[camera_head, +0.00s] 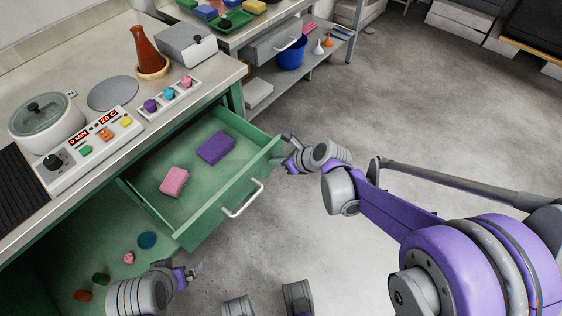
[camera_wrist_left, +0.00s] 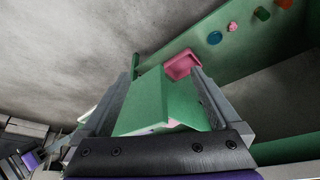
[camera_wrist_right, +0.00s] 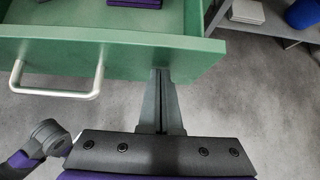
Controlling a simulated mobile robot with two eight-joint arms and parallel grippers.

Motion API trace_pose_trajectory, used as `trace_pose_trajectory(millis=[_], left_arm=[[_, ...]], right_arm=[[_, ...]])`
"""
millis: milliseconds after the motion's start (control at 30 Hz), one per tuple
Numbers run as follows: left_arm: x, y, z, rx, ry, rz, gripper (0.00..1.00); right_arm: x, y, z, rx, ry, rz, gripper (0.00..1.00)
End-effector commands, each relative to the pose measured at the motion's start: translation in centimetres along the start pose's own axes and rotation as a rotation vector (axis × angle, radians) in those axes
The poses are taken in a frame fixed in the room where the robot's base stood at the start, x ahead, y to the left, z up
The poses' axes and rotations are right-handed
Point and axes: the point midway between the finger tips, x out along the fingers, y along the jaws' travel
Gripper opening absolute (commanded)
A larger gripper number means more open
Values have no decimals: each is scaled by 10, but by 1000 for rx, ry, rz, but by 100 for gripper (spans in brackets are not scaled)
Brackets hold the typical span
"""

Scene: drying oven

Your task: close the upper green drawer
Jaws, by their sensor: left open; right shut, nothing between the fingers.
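The upper green drawer (camera_head: 215,222) is pulled out from under the counter, with its silver handle (camera_head: 243,199) on the front. A pink block (camera_head: 173,181) and a purple block (camera_head: 215,148) lie inside. My right gripper (camera_head: 287,139) is shut and empty at the far corner of the drawer front. In the right wrist view its fingertips (camera_wrist_right: 160,75) meet the front's outer face (camera_wrist_right: 125,58) beside the handle; contact is unclear. My left gripper (camera_head: 196,268) is open near the drawer's near corner. In the left wrist view a green panel (camera_wrist_left: 150,100) shows between its fingers.
Below the drawer is an open green compartment holding a blue disc (camera_head: 147,240) and several small pieces. On the counter are a pot (camera_head: 46,120), a control panel (camera_head: 95,142) and a brown bottle (camera_head: 146,50). A shelf with a blue bucket (camera_head: 291,54) stands behind. Floor in front is clear.

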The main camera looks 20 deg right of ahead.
Motion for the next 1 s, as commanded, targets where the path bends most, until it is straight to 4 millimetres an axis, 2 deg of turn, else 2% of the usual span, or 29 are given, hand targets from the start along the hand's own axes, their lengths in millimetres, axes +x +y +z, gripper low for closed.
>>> trace_pose_trajectory(millis=[167,700,1000], left_arm=[[4,0,1,0,-1,0,97],[12,0,4,0,-4,0,97],[11,0,4,0,-4,0,97]], right_arm=[[26,1,24,-3,-1,3,0],[124,1,124,-2,-1,2,0],[157,1,157,-1,-1,0,0]])
